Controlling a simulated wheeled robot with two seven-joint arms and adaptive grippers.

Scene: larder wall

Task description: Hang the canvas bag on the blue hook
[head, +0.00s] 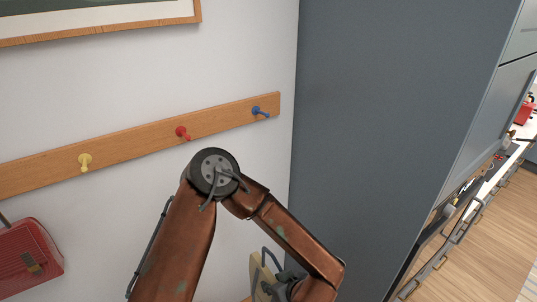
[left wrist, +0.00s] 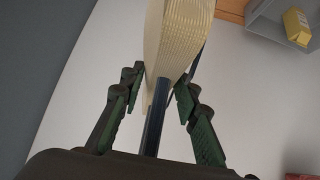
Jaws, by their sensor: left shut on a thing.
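The blue hook (head: 260,112) is at the right end of a wooden rail (head: 130,142) on the white wall; nothing hangs on it. The canvas bag (head: 260,277), beige with a dark blue strap, is low in the head view, below the blue hook and partly hidden by my arm. In the left wrist view the beige bag (left wrist: 180,40) lies beyond the fingertips, and its dark strap (left wrist: 156,120) runs between the fingers. My left gripper (left wrist: 157,85) is shut on the bag by this strap. My right gripper is not in view.
A red hook (head: 182,132) and a yellow hook (head: 85,161) are left of the blue one, both empty. A tall grey cabinet (head: 390,110) stands close to the right of the rail. A red case (head: 30,258) is at lower left, a framed picture (head: 100,29) above.

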